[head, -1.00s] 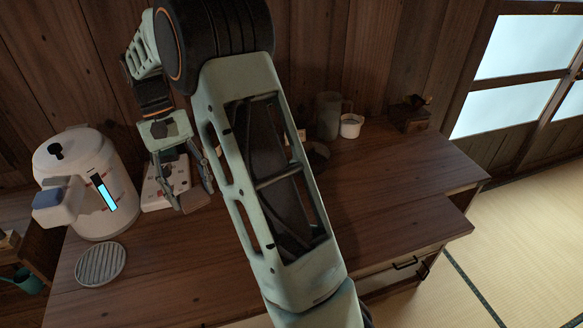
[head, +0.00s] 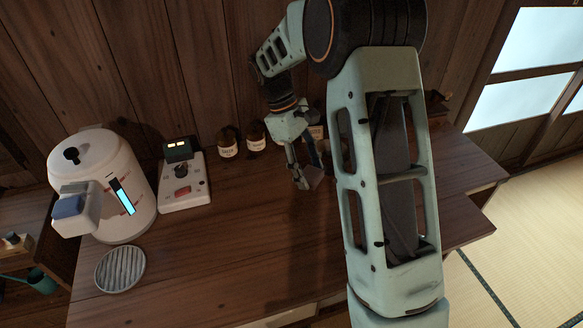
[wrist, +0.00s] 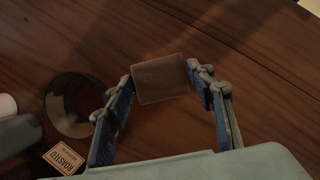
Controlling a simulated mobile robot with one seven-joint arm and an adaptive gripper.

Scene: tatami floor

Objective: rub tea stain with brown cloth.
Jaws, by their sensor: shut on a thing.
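My gripper (head: 304,182) is over the wooden counter, its fingers pointing down. It is shut on the brown cloth (head: 315,177), a small flat square. In the wrist view the cloth (wrist: 160,78) is held between the two fingertips (wrist: 163,86). I cannot tell whether the cloth touches the wood. I cannot make out a tea stain in either view; my arm covers part of the counter's right side in the head view.
A white kettle (head: 128,180), a round ribbed grey plate (head: 120,269) and a white device (head: 184,188) stand left. Brown jars (head: 228,143) line the wall. A dark round vessel (wrist: 75,104) and a label (wrist: 63,158) lie left of the cloth in the wrist view. The counter's front middle is clear.

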